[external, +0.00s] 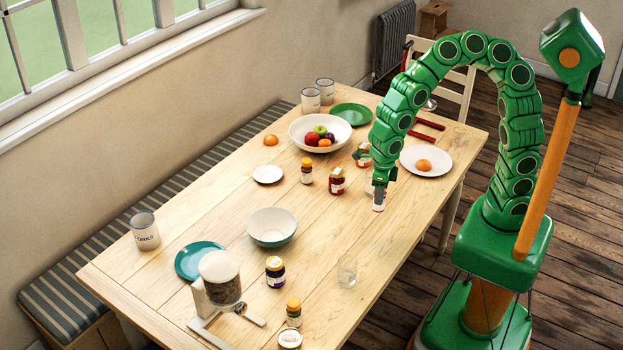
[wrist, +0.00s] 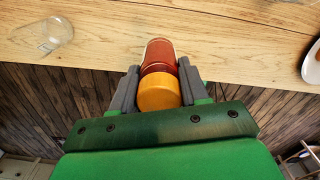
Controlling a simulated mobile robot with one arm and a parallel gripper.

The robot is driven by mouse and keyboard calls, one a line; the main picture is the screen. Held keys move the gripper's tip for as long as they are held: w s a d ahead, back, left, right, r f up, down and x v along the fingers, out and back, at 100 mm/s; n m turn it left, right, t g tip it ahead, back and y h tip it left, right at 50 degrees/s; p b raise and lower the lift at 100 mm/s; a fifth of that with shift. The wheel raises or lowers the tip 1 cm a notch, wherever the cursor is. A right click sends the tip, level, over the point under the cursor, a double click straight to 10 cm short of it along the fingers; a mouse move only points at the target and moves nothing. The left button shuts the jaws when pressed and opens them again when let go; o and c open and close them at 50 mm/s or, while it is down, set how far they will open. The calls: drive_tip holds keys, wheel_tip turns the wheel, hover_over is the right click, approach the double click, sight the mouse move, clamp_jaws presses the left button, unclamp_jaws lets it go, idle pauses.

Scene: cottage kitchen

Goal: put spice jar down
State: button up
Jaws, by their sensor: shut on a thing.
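The spice jar (wrist: 159,92) has an orange-yellow lid and a red-brown body. In the wrist view it sits between the two grey fingers of my gripper (wrist: 157,85), which is shut on it around the lid end. The lid faces the camera and the body points away toward the table top. In the external view my gripper (external: 379,198) is low over the right side of the wooden table (external: 330,225); I cannot make out the held jar clearly there. Whether the jar's base touches the table is hidden.
A red jar (external: 337,181) and a yellow-lidded jar (external: 306,171) stand left of my gripper. A white plate (external: 440,170) with an orange-brown item is behind it to the right. A clear glass (external: 347,271) is nearer the camera. Bare wood lies between the glass and my gripper.

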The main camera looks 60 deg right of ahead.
drive_tip(key=shift+s+d+r, duration=0.1)
drive_tip(key=shift+s+r, duration=0.05)
drive_tip(key=w+a+m, duration=0.3)
drive_tip(key=w+m, duration=0.3)
drive_tip(key=w, duration=0.3)
drive_tip(key=m, duration=0.4)
hover_over(278, 236)
drive_tip(key=shift+f, duration=4.15)
drive_tip(key=shift+w+f, duration=0.1)
drive_tip(key=shift+f, duration=1.25)
drive_tip(key=shift+f, duration=0.35)
